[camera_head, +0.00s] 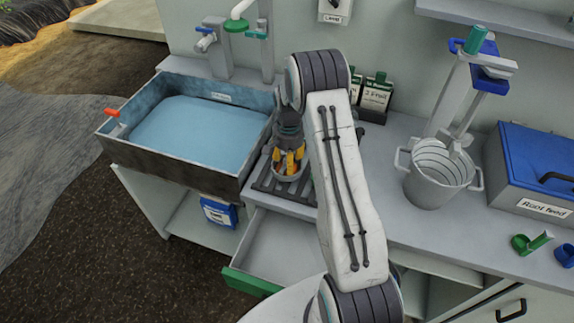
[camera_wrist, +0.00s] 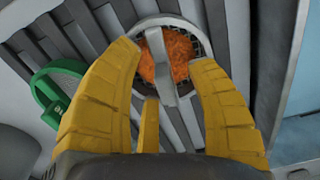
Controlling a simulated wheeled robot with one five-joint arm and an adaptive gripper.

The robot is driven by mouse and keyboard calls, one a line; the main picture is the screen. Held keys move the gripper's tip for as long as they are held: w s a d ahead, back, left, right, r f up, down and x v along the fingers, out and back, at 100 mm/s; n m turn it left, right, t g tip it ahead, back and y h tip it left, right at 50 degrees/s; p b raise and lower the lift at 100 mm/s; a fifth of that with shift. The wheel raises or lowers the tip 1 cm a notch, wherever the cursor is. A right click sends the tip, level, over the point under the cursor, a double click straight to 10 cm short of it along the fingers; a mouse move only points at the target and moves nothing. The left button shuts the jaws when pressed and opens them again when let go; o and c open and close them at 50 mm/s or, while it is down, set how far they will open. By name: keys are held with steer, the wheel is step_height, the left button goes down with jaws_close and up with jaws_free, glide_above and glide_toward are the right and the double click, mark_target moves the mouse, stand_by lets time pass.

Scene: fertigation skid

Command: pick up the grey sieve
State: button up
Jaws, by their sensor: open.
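The grey sieve (camera_wrist: 147,38) is a round mesh bowl holding orange matter, with a grey bar standing over its middle, seen at the top of the wrist view. In the head view its pale rim (camera_head: 289,178) shows below the yellow fingers. It sits on a slatted drain rack (camera_head: 263,184) beside the basin. My gripper (camera_head: 288,160) is directly above it, pointing down. In the wrist view my gripper (camera_wrist: 164,56) is open, one yellow finger on either side of the bar. I cannot tell if the fingers touch the sieve.
A green sieve-like ring (camera_wrist: 47,85) lies left on the rack in the wrist view. A water-filled basin (camera_head: 150,160) stands left. A green-fronted drawer (camera_head: 250,282) is open below. A grey bucket (camera_head: 436,180) and blue-lidded box (camera_head: 540,165) stand right.

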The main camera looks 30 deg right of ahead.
jaws_close()
stand_by(0.6)
